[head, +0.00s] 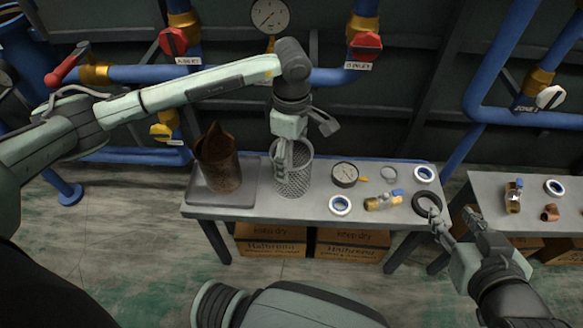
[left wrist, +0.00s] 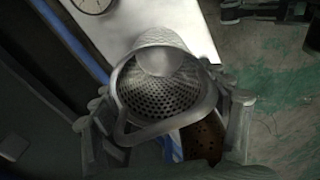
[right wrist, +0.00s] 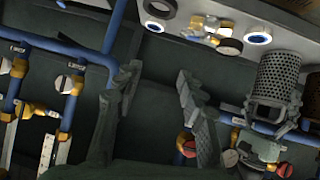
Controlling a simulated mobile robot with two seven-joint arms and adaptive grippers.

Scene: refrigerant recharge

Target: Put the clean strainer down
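The clean strainer (head: 294,180), a grey perforated mesh cup, stands upright on the grey table, right of the tray. In the left wrist view I look into the strainer (left wrist: 160,92) past its bail handle (left wrist: 165,134). My left gripper (head: 302,140) is above its rim, fingers spread wide to either side of the handle; any light contact cannot be told. The strainer also shows in the right wrist view (right wrist: 277,82). A rusty, torn strainer (head: 219,165) stands in the tray (head: 202,196). My right gripper (head: 456,222) is open and empty by the table's right end.
On the table (head: 300,210) are a gauge (head: 344,174), blue-and-white rings (head: 340,205), a brass valve (head: 383,201) and a black ring (head: 427,203). A second table (head: 540,183) is at right. Blue pipes (head: 225,73) run behind. Cardboard boxes (head: 270,239) are below.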

